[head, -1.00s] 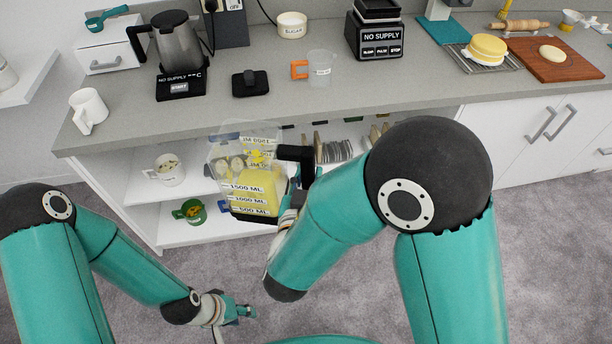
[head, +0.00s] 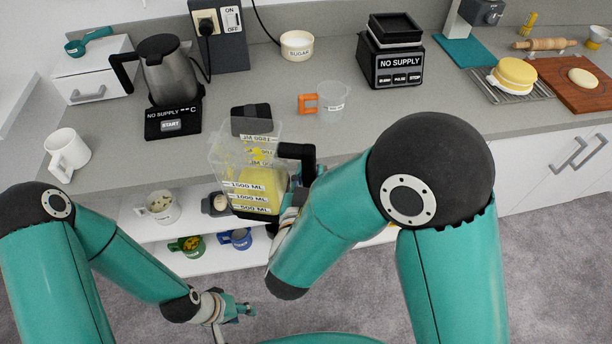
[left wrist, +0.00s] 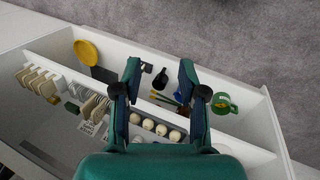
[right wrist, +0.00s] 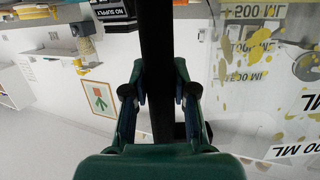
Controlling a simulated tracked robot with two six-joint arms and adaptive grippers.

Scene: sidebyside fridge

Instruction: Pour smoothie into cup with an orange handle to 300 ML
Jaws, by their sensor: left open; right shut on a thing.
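The clear cup with the orange handle (head: 333,101) stands upright on the counter, its handle pointing left, and no contents show in it. My right gripper (head: 292,192) is shut on the black handle of the clear blender jug (head: 233,166). The jug is held in front of the counter's edge, left of and nearer than the cup. Yellow smoothie (head: 256,188) fills its lower part, with splashes higher up the wall. The jug and its black handle (right wrist: 158,90) also show in the right wrist view. My left gripper (head: 240,310) is open and empty, low over the floor; its fingers show in the left wrist view (left wrist: 160,88).
The blender base (head: 398,68) stands right of the cup. The sugar bowl (head: 297,45) is behind it, the kettle (head: 168,70) and white mug (head: 67,152) to the left. Shelves below hold mugs (head: 160,206). The counter around the cup (head: 370,130) is clear.

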